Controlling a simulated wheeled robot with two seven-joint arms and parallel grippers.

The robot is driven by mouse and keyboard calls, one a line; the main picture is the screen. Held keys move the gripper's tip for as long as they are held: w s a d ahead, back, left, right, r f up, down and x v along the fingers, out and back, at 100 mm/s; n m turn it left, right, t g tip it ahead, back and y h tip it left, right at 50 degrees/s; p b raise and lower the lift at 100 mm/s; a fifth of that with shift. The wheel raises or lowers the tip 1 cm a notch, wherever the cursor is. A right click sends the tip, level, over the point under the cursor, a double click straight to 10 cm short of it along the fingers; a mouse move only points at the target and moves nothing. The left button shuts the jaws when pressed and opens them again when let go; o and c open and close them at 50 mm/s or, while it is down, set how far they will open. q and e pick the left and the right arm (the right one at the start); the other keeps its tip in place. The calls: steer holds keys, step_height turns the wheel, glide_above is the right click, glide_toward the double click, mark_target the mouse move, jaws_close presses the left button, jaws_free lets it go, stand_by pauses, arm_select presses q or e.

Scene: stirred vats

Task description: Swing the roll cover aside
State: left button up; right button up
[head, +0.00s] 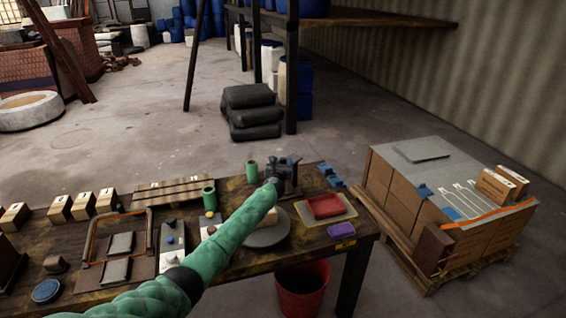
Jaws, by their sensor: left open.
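My left arm in a green sleeve reaches up across the wooden table (350,232) from the lower left. Its gripper (274,182) is small and dark at the end of the sleeve. It is open, right at a dark grey metal device (288,173) near the table's far edge. The roll cover cannot be made out apart from this device; whether the gripper touches it cannot be told. A round grey disc (268,237) lies on the table, partly behind my sleeve. My right gripper does not show.
A red tray (325,206) and a purple box (348,231) lie to the right. A red bucket (302,290) stands below the table's front edge. A pallet of boxes (450,185) stands to the right.

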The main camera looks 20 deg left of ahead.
arm_select(q)
steer(key=shift+w, duration=0.6)
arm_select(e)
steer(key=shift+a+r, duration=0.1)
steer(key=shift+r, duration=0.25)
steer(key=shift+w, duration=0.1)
arm_select(q)
jaws_close()
steer(key=shift+a, duration=0.15)
